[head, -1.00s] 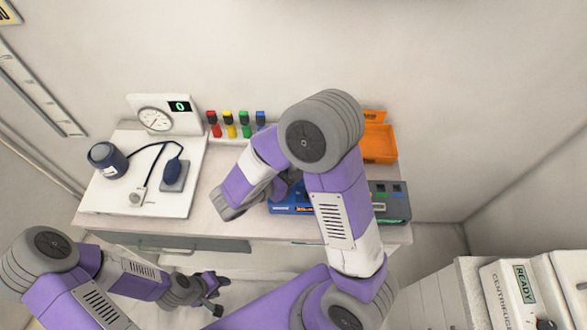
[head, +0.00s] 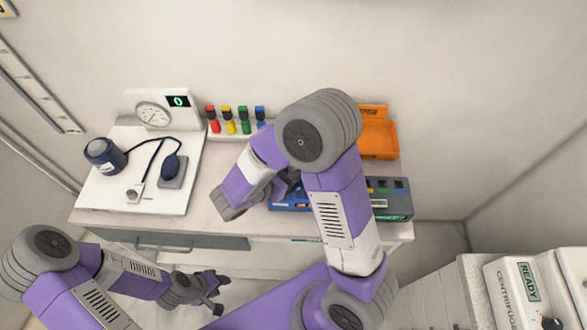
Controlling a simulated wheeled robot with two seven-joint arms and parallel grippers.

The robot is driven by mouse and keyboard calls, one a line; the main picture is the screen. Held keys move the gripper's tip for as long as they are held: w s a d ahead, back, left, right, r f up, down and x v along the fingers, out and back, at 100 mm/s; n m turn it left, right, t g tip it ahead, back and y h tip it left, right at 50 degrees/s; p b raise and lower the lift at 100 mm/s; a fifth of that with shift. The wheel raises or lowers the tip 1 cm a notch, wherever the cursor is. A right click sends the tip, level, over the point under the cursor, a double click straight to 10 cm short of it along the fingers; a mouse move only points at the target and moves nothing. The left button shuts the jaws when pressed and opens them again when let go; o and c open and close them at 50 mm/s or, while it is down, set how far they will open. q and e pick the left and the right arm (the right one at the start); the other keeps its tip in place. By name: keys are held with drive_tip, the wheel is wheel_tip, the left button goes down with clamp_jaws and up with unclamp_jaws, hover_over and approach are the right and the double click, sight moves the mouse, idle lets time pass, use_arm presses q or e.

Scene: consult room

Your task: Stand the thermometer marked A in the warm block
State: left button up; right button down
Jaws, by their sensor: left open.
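No thermometer marked A can be made out. A dark grey unit (head: 393,214) with a lit green display and coloured squares on top stands at the table's right end; it may be the warm block, and my right arm covers its left part. A blue holder (head: 288,207) beside it is also partly covered by that arm. My left gripper (head: 217,289) is open and empty, low in front of the table and well apart from these things.
An open orange case (head: 378,139) stands at the back right. Red, yellow, green and blue capped items stand in a white rack (head: 230,137). A white board (head: 120,197) holds a blood pressure cuff and bulb, with a dial scale (head: 155,115) behind. A centrifuge (head: 515,290) is at lower right.

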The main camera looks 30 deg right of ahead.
drive_tip(key=c, duration=0.8)
unclamp_jaws()
drive_tip(key=shift+a, duration=0.1)
drive_tip(key=v, duration=0.7)
drive_tip(key=shift+a+r+p, duration=0.15)
drive_tip(key=shift+p, duration=0.25)
